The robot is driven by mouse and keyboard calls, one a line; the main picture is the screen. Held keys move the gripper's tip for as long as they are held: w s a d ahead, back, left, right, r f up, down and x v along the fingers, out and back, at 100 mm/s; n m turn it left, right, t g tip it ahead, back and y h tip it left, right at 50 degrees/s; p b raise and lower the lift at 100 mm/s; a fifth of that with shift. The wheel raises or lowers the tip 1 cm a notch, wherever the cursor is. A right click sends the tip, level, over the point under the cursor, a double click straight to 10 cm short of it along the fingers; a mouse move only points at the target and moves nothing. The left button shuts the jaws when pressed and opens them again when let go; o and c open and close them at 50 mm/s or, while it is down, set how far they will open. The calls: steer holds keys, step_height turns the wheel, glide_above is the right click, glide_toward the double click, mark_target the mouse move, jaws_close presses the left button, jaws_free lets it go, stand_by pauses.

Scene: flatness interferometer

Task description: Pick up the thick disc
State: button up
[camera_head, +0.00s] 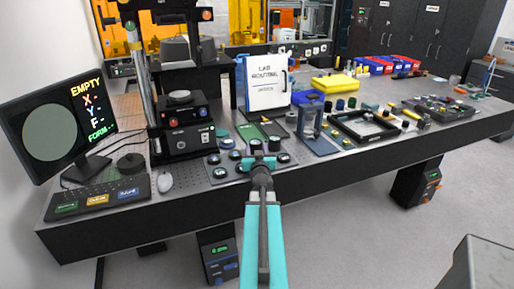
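Several small round discs sit on a dark perforated plate (211,161) near the front edge of the bench. They include a disc at the back left (227,143), a disc at the front left (220,173) and a disc on the right (283,158). They are too small for me to tell which is the thick one. My gripper (265,146) is over the plate, among the discs. Its two teal fingertips are apart, with no disc visible between them. My wrist and arm hide part of the plate's front.
A monitor (48,130) reading "EMPTY" stands left, behind a button panel (97,197). The black interferometer (182,137) stands left of the plate. A blue frame-like stand (318,143) and a black tray (391,134) are to the right. A white lab binder (266,82) stands behind.

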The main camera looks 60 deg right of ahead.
steer(key=shift+c, duration=0.8)
steer(key=shift+r, duration=0.1)
